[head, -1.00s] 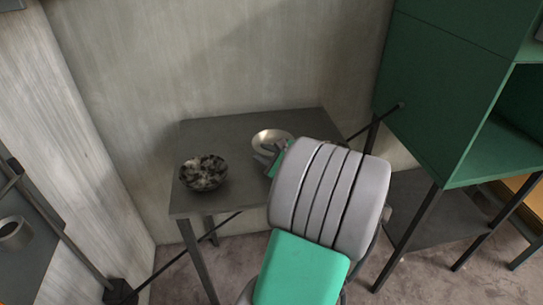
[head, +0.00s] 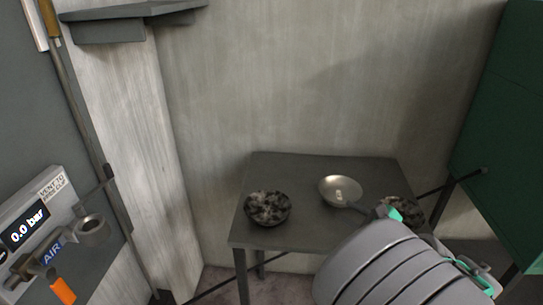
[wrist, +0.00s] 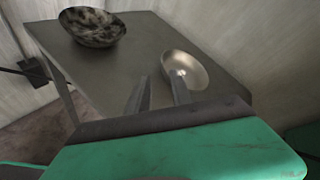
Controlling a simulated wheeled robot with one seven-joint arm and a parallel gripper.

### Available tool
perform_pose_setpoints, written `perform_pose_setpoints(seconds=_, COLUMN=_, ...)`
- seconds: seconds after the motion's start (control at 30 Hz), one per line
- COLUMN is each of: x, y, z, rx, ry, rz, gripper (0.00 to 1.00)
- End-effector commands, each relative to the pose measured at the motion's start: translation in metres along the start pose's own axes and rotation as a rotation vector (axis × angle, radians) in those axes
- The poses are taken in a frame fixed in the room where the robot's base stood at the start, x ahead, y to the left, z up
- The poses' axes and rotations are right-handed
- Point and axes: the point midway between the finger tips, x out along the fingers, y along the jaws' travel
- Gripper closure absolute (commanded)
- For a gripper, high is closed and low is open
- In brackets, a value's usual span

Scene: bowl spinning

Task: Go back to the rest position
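A small table (head: 310,232) holds the bowls. A black-and-white mottled bowl (head: 267,208) stands upright at its left; it also shows in the wrist view (wrist: 92,28). A shiny metal bowl (head: 341,188) stands upright near the middle, and it shows in the wrist view (wrist: 186,70) just beyond my right fingertip. A second mottled bowl (head: 404,208) is at the table's right, partly hidden by my arm. My gripper (wrist: 160,92) has its two fingers apart with nothing between them. In the head view the fingers are mostly hidden by my wrist.
A green cabinet (head: 505,150) stands at the right. At the left is a wall panel with a pressure gauge (head: 28,225) reading 0.0 bar and an orange-handled valve (head: 62,290). A grey shelf (head: 135,22) hangs at the upper left. The table's front left is bare.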

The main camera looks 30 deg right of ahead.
Motion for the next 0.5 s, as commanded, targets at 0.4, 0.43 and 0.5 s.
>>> perform_pose_setpoints(seconds=0.4, x=0.043, y=0.148, z=0.106, rx=-1.161, ry=-0.058, rz=0.647, gripper=0.73)
perform_pose_setpoints(seconds=0.43, x=0.040, y=0.158, z=0.114, rx=-1.256, ry=-0.080, rz=0.689, gripper=0.73)
perform_pose_setpoints(seconds=0.5, x=0.028, y=0.180, z=0.132, rx=-1.492, ry=-0.143, rz=0.788, gripper=0.73)
